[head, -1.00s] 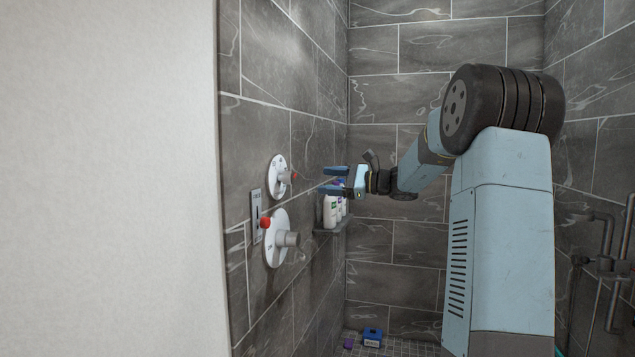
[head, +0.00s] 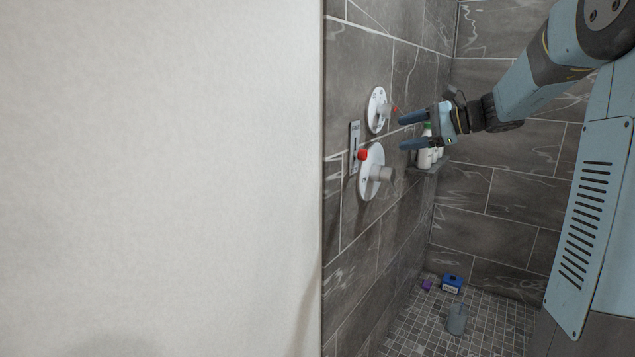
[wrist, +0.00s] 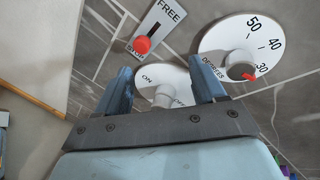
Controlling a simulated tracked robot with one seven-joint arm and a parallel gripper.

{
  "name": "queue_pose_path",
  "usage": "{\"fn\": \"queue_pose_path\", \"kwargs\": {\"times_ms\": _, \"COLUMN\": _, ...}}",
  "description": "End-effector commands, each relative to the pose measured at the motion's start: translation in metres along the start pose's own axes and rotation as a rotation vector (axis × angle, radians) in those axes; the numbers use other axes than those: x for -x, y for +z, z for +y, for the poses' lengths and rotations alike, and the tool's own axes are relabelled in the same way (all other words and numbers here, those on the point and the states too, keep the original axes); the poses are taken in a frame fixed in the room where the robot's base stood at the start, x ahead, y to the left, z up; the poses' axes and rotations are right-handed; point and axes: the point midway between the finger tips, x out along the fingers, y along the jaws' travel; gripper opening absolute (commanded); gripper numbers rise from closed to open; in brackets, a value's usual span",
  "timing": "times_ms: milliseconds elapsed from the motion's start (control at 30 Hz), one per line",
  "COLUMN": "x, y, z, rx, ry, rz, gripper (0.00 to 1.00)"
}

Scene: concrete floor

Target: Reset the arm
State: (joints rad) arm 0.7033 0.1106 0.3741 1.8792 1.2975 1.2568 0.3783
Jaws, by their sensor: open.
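My gripper (head: 402,132) is open and empty, its blue fingers pointing left toward the tiled shower wall. In the head view it is in front of the wall controls, near the upper white dial (head: 377,110) and the lower white dial (head: 369,186). My arm reaches in from the upper right, bent and extended.
A slotted FREE/STOP plate (head: 354,146) with a red knob (head: 362,155) is on the wall. Bottles (head: 425,157) stand on a small shelf (head: 429,170). A blue box (head: 452,284), a purple item (head: 427,284) and a grey container (head: 457,320) are on the tiled floor. A white wall (head: 160,180) fills the left.

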Motion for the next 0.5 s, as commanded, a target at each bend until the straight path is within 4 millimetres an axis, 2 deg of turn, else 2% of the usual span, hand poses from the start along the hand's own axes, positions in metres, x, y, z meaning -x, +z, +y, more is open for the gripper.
{"fn": "queue_pose_path", "kwargs": {"times_ms": 33, "x": -0.008, "y": 0.016, "z": 0.017, "rx": 0.051, "ry": 0.06, "rz": 0.031, "gripper": 0.69}}
{"fn": "queue_pose_path", "kwargs": {"times_ms": 200, "x": -0.017, "y": 0.052, "z": 0.074, "rx": 0.221, "ry": 0.248, "rz": 0.134, "gripper": 0.69}}
{"fn": "queue_pose_path", "kwargs": {"times_ms": 367, "x": -0.012, "y": 0.08, "z": 0.126, "rx": 0.392, "ry": 0.41, "rz": 0.219, "gripper": 0.69}}
{"fn": "queue_pose_path", "kwargs": {"times_ms": 500, "x": 0.002, "y": 0.099, "z": 0.167, "rx": 0.548, "ry": 0.54, "rz": 0.285, "gripper": 0.69}}
